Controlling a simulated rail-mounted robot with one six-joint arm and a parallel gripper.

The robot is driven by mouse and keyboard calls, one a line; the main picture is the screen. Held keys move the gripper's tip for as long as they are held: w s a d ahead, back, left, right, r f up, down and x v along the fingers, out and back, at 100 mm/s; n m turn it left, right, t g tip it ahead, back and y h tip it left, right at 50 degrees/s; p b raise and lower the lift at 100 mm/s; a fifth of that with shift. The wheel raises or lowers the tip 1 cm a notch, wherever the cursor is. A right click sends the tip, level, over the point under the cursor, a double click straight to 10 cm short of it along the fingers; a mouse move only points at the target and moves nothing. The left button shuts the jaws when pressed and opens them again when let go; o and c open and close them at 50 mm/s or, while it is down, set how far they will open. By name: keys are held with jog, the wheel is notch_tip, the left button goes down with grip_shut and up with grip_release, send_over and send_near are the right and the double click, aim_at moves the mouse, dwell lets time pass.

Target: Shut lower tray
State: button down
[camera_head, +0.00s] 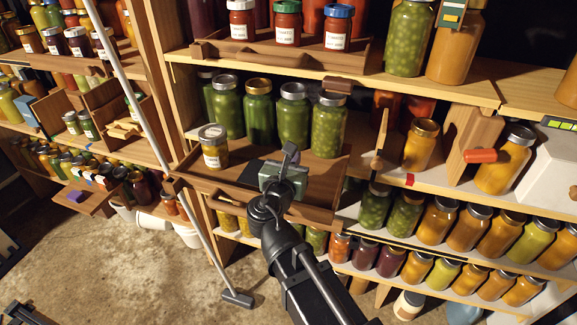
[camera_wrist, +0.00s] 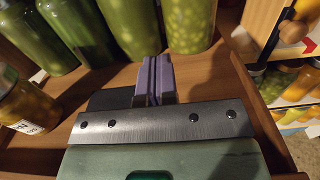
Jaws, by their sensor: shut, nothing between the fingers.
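The lower tray (camera_head: 222,193) is a wooden tray on the middle shelf, standing out past the shelf edge. Its bare floor also shows in the wrist view (camera_wrist: 88,82). Several tall green jars (camera_head: 293,112) stand upright along its back, and a smaller yellow jar (camera_head: 214,150) with a white label stands at its front left. My gripper (camera_head: 291,153) is over the front right part of the tray. In the wrist view its purple fingers (camera_wrist: 155,80) are together, empty, and point toward the green jars. My gripper hides part of the tray's front; I cannot tell whether it touches the tray.
An upper tray (camera_head: 290,52) with red jars sits on the shelf above. An amber jar (camera_head: 420,146) and a wooden divider (camera_head: 470,135) stand to the right. Rows of jars fill the shelf below. A grey pole (camera_head: 155,140) leans diagonally at the left. Concrete floor shows below.

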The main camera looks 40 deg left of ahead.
aim_at(306, 134)
jog(key=x, duration=0.8)
jog(key=shift+w+a, duration=0.1)
jog(key=shift+w, duration=0.2)
